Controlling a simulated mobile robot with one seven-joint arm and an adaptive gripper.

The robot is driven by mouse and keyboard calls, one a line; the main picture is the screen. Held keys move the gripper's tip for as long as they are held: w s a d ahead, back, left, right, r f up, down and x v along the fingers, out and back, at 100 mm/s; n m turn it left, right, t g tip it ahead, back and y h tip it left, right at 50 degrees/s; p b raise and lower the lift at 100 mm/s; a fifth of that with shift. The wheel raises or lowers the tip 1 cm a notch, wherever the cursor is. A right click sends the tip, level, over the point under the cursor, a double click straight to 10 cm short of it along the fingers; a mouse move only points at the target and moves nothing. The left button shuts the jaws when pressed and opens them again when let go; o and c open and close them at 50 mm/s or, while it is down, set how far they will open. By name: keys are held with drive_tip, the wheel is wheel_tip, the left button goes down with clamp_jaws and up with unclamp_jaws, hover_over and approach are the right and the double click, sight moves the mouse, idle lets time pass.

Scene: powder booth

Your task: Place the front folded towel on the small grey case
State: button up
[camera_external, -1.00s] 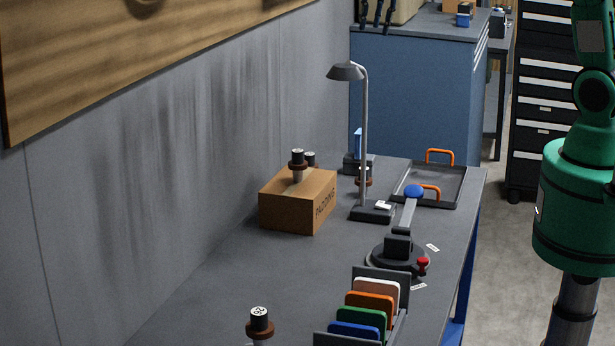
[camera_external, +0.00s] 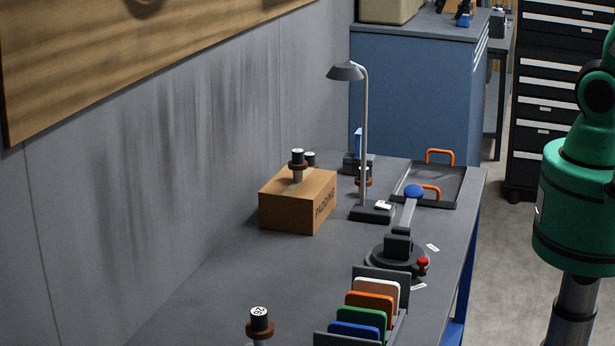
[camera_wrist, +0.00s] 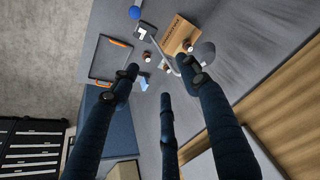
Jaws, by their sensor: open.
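I cannot make out a folded towel for certain in either view. A small dark grey block (camera_external: 352,163) with an upright blue piece (camera_external: 358,142) stands at the bench's back, behind the lamp; I cannot tell if it is the grey case. The blue piece also shows in the wrist view (camera_wrist: 144,82). My gripper (camera_wrist: 160,76) has its dark fingers spread wide with nothing between them, high above the bench; it is not clearly seen in the external view.
The bench holds a cardboard box (camera_external: 285,208), a lamp (camera_external: 346,71), a tray with orange handles (camera_external: 458,190), a blue-knobbed lever device (camera_external: 398,247) and a rack of coloured panels (camera_external: 382,274). A blue cabinet (camera_external: 415,95) stands behind. The bench's left middle is clear.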

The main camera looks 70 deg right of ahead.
drive_tip(key=s+a+f+n+t, duration=0.1)
drive_tip(key=s+a+f+n, duration=0.1)
drive_tip(key=s, duration=0.9)
drive_tip(key=a+n, duration=0.1)
drive_tip(key=a, duration=0.1)
drive_tip(key=shift+s+a+f+n, duration=0.2)
drive_tip(key=shift+s+a+n, duration=0.1)
drive_tip(key=shift+s, duration=0.1)
drive_tip(key=shift+f, duration=0.1)
wheel_tip(320, 180, down, 17)
drive_tip(key=b, duration=1.7)
drive_tip(key=shift+f, duration=0.2)
